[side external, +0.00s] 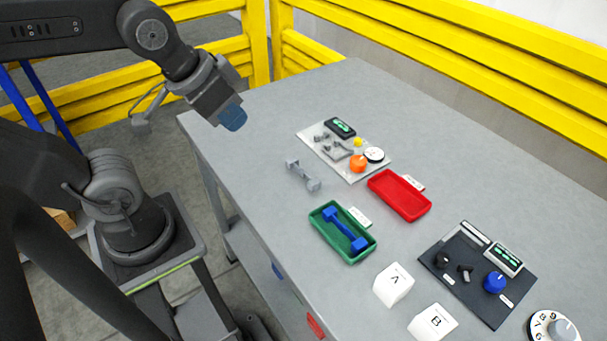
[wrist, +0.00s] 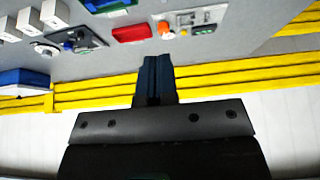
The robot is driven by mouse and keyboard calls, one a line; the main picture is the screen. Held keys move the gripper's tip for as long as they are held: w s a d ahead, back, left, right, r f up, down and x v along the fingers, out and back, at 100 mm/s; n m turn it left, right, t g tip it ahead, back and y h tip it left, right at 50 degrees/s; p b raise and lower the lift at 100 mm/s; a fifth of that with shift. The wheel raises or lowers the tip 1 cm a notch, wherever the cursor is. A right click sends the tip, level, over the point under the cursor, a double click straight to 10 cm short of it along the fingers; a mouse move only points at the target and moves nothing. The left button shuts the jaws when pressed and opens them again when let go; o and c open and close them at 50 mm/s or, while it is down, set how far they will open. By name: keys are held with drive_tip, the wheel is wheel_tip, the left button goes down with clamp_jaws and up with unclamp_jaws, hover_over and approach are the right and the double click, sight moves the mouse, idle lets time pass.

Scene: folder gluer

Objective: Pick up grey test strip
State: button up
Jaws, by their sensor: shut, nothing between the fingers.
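The grey test strip (side external: 302,175) is a dog-bone shape with wide ends, lying on the table left of the trays in the side view. I cannot make it out in the wrist view. My gripper (side external: 233,118) has blue fingers and hangs above the table's far left corner, well apart from the strip. Its fingers (wrist: 154,68) are together with nothing between them. A similar blue strip (side external: 344,230) lies in the green tray (side external: 322,237).
A red tray (side external: 399,195) stands right of the strip. A light fixture plate (side external: 313,137) with an orange knob (side external: 358,163) lies behind it. A dark panel (side external: 513,297) and white blocks A (side external: 393,285) and B (side external: 432,322) are nearer. Yellow rails (side external: 450,75) border the table.

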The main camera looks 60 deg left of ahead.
drive_tip(key=o, duration=1.1)
drive_tip(key=m+g, duration=0.6)
drive_tip(key=m, duration=1.2)
hover_over(293, 161)
wheel_tip(293, 161, down, 11)
wheel_tip(293, 161, down, 13)
drive_tip(key=shift+f, duration=0.1)
